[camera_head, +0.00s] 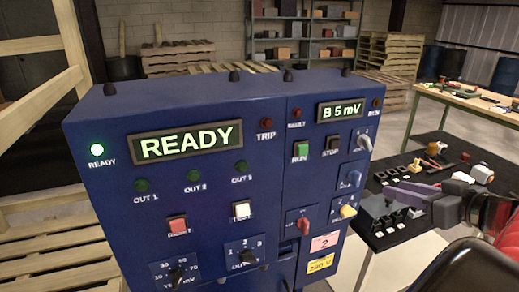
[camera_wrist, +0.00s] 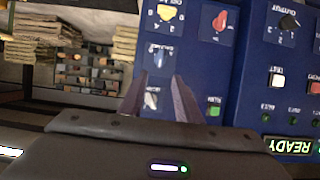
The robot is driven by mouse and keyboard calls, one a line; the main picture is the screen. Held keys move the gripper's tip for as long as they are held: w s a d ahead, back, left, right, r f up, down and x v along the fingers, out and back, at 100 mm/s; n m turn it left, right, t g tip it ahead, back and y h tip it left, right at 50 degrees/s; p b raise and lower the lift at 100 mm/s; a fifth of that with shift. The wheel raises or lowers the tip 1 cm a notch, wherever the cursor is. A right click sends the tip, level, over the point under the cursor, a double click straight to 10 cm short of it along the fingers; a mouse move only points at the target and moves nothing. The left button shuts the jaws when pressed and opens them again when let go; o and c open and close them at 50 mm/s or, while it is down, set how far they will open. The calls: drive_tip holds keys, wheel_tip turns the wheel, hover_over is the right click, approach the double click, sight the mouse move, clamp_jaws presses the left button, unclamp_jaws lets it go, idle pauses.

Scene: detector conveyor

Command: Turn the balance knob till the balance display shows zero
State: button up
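The balance display (camera_head: 341,110) on the blue cabinet's right panel reads "B 5 mV" in the head view. Below it are a grey knob (camera_head: 363,143), a blue knob (camera_head: 353,180), a yellow knob (camera_head: 347,211) and a red knob (camera_head: 303,226). The small labels are too blurred to tell which is the balance knob. My gripper (camera_head: 392,192) is to the right of the panel. In the wrist view, my gripper (camera_wrist: 158,78) is open, with the grey knob (camera_wrist: 152,99) showing between its fingers and the blue knob (camera_wrist: 158,56) beyond the tips. Contact cannot be seen.
The left panel has a lit READY display (camera_head: 185,142) and several buttons. A green RUN button (camera_head: 300,151) and a dark STOP button (camera_head: 331,145) sit near the knobs. A dark table (camera_head: 425,235) with small parts stands at the right.

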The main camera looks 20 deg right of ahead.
sight(359, 179)
drive_tip(key=x, duration=1.3)
drive_tip(key=shift+w+f, duration=0.2)
drive_tip(key=shift+w, duration=0.1)
drive_tip(key=shift+c, duration=0.5)
drive_tip(key=c, duration=0.5)
drive_tip(key=shift+d, duration=0.15)
drive_tip(key=shift+c, duration=0.3)
